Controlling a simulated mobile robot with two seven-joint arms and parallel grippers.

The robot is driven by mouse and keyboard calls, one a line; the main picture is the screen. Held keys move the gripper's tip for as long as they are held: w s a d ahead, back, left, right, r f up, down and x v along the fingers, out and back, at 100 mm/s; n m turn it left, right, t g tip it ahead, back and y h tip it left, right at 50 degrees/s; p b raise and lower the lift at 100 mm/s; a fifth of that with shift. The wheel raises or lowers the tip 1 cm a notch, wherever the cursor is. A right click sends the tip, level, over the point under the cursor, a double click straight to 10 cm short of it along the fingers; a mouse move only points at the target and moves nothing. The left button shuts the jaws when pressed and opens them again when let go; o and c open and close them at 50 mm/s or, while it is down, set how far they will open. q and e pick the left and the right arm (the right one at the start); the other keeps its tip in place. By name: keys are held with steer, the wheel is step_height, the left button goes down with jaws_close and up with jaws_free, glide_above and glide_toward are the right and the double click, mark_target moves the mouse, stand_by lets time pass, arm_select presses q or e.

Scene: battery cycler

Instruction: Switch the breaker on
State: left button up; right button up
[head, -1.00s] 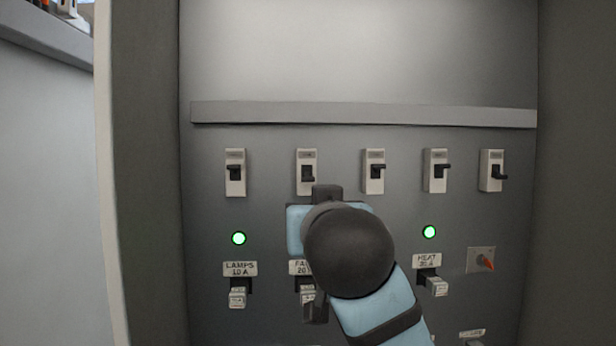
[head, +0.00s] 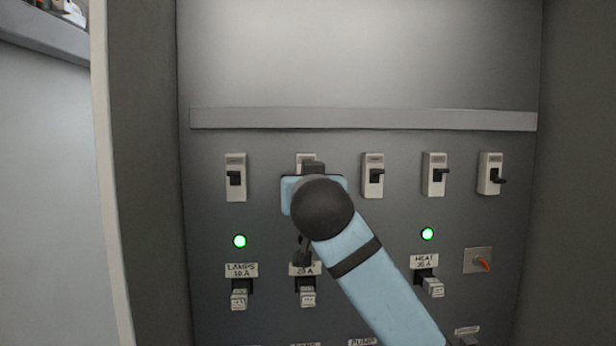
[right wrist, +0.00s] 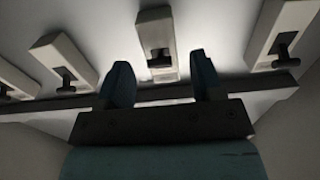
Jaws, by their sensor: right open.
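Several white breakers with black levers stand in a row on the grey panel. The second breaker from the left (head: 305,157) is mostly hidden behind my right gripper in the head view. My right gripper (right wrist: 163,80) is open in the right wrist view, its two fingers apart and empty. The breaker (right wrist: 157,35) in the middle of that view, with its black lever, lies in line with the gap between the fingers. I cannot tell whether the fingers touch it. My left gripper is out of view.
A grey ledge (head: 360,119) runs above the breakers. Neighbouring breakers (head: 236,177) and (head: 373,177) flank the gripper. Green lamps (head: 239,241) and (head: 428,234) are lit. Cabinet walls close both sides.

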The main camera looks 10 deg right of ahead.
steer(key=shift+w, duration=0.55)
steer(key=c, duration=0.9)
steer(key=g, duration=0.2)
steer(key=shift+s+r+g, duration=0.1)
steer(key=shift+r+g, duration=0.3)
